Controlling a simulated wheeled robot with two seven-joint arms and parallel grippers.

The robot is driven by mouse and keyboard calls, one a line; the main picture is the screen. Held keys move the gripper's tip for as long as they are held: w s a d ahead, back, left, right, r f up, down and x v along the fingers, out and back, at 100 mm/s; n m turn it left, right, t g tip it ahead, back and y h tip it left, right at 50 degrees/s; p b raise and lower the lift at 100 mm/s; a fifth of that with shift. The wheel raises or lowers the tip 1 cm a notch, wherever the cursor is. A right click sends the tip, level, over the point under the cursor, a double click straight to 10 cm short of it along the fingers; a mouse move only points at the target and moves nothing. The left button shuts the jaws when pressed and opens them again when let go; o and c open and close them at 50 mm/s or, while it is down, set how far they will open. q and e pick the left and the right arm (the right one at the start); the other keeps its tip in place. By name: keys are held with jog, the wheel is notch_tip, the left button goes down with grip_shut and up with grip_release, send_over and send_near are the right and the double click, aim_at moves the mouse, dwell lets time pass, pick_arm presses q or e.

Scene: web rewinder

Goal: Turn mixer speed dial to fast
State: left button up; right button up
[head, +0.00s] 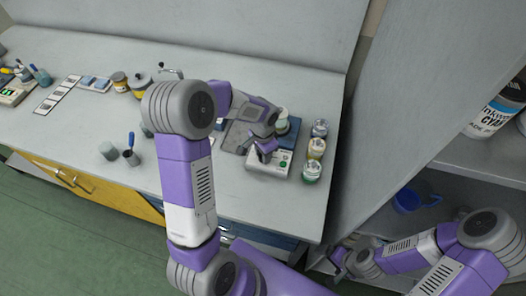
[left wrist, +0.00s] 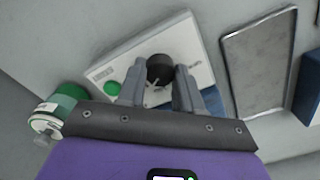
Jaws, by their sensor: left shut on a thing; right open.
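The mixer (head: 258,163) is a white-fronted box with a blue top, standing on the bench in the head view. In the left wrist view its white panel (left wrist: 203,65) carries a black round speed dial (left wrist: 159,66) with a pale pointer mark, and a green button (left wrist: 112,88). My left gripper (head: 266,154) is at the panel, shut on the dial with one finger on each side. The dial's scale marks are too small to read. My right gripper (head: 347,248) is open, low at the right beside the bench, partly hard to make out.
Several jars, including a green one (head: 312,172), stand just right of the mixer. A grey tray (left wrist: 258,65) lies beside it. Cups (head: 108,151) stand on the bench to the left. A shelf with an ink bottle (head: 497,112) and a blue mug (head: 408,200) is at the right.

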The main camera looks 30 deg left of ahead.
pick_arm(q)
jog(key=shift+m, duration=0.6)
jog(key=o, duration=1)
jog(key=shift+o, duration=0.2)
notch_tip(320, 180, up, 8)
jog(key=shift+f+p, duration=0.2)
jog(key=shift+p, duration=0.95)
jog(key=shift+f, duration=0.1)
